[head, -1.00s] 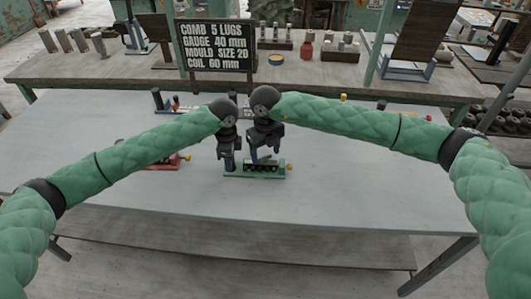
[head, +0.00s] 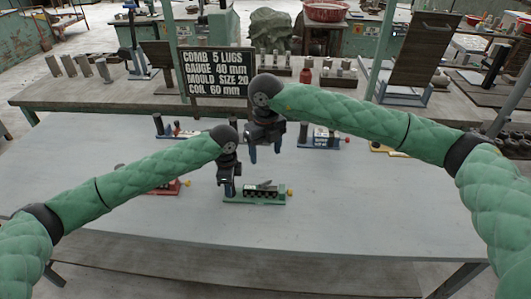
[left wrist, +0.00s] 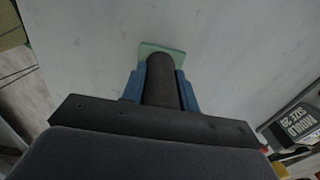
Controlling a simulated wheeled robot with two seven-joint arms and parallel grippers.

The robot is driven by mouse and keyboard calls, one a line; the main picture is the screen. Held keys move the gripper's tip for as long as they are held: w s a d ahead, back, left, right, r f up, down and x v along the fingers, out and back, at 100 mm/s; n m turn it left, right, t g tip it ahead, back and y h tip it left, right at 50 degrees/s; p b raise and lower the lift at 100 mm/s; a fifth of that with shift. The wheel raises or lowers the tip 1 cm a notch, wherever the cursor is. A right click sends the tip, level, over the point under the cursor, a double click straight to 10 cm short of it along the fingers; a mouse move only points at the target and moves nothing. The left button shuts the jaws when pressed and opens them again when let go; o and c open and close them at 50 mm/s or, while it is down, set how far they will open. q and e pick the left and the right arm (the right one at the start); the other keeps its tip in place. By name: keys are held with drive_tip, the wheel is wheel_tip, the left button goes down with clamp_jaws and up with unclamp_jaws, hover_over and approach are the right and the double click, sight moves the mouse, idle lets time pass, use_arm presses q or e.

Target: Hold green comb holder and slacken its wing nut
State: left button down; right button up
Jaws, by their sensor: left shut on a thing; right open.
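The green comb holder (head: 240,200) stands on the grey table, with a row of dark pieces along it and a yellow knob (head: 290,192) at its right end. A small grey part lies across its top; I cannot tell whether this is the wing nut. My left gripper (head: 229,190) is shut on the dark post at the holder's left end. In the left wrist view the blue fingers flank this dark post (left wrist: 160,78), with the green base (left wrist: 150,48) showing behind. My right gripper (head: 264,154) is open and empty, above and apart from the holder.
A red holder (head: 167,188) is left of the green one. A blue holder (head: 320,140) and a yellow one (head: 382,149) stand farther back. A black sign (head: 212,73) stands behind the table. The table's front and right are clear.

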use_arm(q)
drive_tip(key=c, duration=1)
unclamp_jaws()
